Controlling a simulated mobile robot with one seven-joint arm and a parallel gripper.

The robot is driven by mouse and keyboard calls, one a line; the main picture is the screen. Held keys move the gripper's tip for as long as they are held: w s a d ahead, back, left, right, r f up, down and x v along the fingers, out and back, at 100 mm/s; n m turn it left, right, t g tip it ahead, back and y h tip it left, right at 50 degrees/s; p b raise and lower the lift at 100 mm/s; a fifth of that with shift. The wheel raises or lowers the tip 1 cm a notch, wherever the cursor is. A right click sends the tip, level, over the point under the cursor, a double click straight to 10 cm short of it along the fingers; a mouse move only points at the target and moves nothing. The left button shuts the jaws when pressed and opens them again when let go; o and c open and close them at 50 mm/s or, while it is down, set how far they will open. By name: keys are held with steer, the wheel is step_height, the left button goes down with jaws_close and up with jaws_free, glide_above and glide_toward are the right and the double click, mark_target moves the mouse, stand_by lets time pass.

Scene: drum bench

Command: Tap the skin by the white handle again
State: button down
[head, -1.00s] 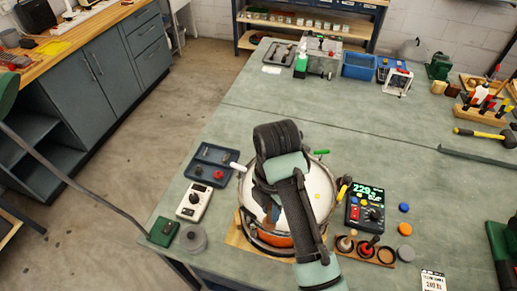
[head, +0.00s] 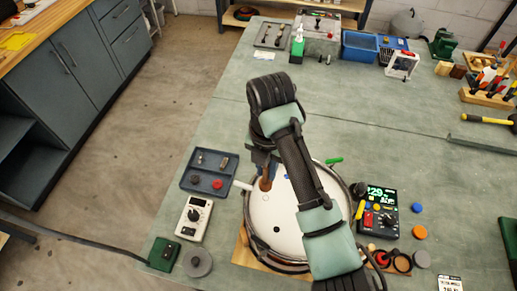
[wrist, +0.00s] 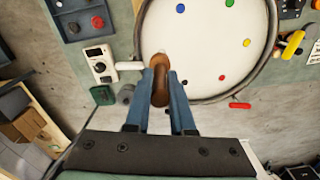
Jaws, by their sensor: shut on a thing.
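The drum's round white skin (head: 280,215) lies inside a metal rim, with small coloured dots on it; it fills the top of the wrist view (wrist: 205,50). The white handle (head: 243,185) sticks out at the rim's upper left; it also shows in the wrist view (wrist: 130,65). My gripper (wrist: 161,92) is shut on a brown, rounded tapper (wrist: 161,80), which also shows in the head view (head: 266,183). The tapper is over the skin's edge close to the white handle. I cannot tell whether it touches the skin. My arm hides part of the drum.
A green handle (head: 334,160) is at the rim's upper right. A meter with a lit display (head: 376,210) stands right of the drum, beside a wooden holder (head: 390,262). A blue tray (head: 209,170) and white box (head: 193,216) stand left.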

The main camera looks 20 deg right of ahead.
mark_target(267, 183)
steer(key=shift+w+f, duration=0.1)
steer(key=shift+f, duration=0.05)
steer(key=shift+s+f+b, duration=0.55)
steer(key=shift+s+b, duration=0.05)
steer(key=shift+b, duration=0.2)
steer(key=shift+w+f+b, duration=0.25)
steer(key=shift+f+b, duration=0.1)
steer(key=shift+f, duration=0.4)
step_height(267, 183, down, 3)
steer(key=shift+s+f+b, duration=0.1)
steer(key=shift+f+b, duration=0.05)
steer(key=shift+b, duration=1.1)
step_height(267, 183, up, 6)
steer(key=p, duration=0.5)
steer(key=shift+f, duration=0.3)
